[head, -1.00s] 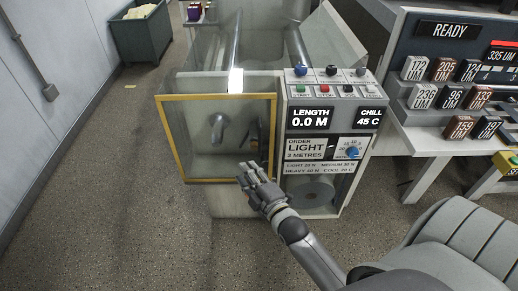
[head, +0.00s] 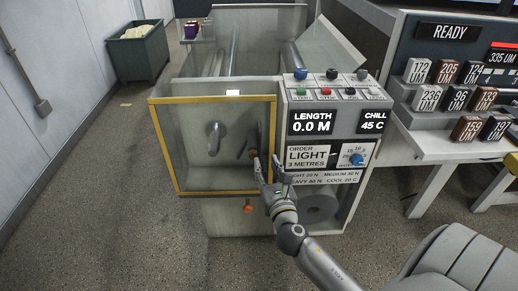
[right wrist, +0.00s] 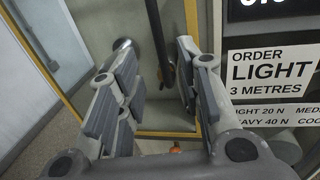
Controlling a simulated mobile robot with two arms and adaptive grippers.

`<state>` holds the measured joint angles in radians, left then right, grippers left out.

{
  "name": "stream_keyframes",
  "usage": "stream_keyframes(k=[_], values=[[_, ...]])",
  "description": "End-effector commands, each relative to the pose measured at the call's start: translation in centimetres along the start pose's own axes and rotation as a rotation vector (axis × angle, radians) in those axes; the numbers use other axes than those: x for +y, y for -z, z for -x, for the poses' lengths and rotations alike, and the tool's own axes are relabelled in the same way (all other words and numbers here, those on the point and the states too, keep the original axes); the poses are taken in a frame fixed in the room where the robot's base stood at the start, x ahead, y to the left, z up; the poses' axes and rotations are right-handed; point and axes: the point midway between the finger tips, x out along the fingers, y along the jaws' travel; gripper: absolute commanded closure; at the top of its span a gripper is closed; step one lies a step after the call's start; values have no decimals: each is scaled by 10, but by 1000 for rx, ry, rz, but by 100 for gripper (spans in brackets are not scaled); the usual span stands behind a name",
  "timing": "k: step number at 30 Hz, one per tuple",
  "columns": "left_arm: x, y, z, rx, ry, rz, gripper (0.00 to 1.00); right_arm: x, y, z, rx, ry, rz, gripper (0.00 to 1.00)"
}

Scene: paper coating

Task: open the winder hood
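The winder hood (head: 230,183) is a clear panel with a yellow frame on the front left of the machine, and it looks shut. A dark upright bar, seemingly its handle (head: 258,140), is near the frame's right side. A metal roller end shows behind the panel. My right gripper (head: 268,162) is open and empty at the hood's lower right corner, just below the handle. In the right wrist view, the handle (right wrist: 166,62) shows beyond and between the spread fingers (right wrist: 155,80); no contact is visible. My left gripper is not in view.
The control panel (head: 335,122) with buttons and displays is right of the hood. An orange knob (head: 248,205) is below the frame. A white table (head: 440,147) with numbered blocks stands at the right, a grey bin (head: 140,52) at the back left. The floor at left is clear.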

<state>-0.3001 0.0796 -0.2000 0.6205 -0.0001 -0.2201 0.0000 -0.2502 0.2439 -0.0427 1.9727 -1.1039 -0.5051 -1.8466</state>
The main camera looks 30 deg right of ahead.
Motion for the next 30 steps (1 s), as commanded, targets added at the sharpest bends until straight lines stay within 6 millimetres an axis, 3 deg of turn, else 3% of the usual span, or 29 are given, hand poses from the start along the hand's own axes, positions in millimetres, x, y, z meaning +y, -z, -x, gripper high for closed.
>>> stream_keyframes(k=[9, 15, 29, 30], values=[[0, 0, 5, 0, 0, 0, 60, 0, -1, -57, -1, 0, -3, 66], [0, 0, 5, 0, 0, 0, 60, 0, 0, -83, 0, -1, -4, 66], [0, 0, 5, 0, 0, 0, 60, 0, 0, -94, 1, -2, -5, 66], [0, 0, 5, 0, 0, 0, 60, 0, 0, -94, 1, -2, -5, 70]])
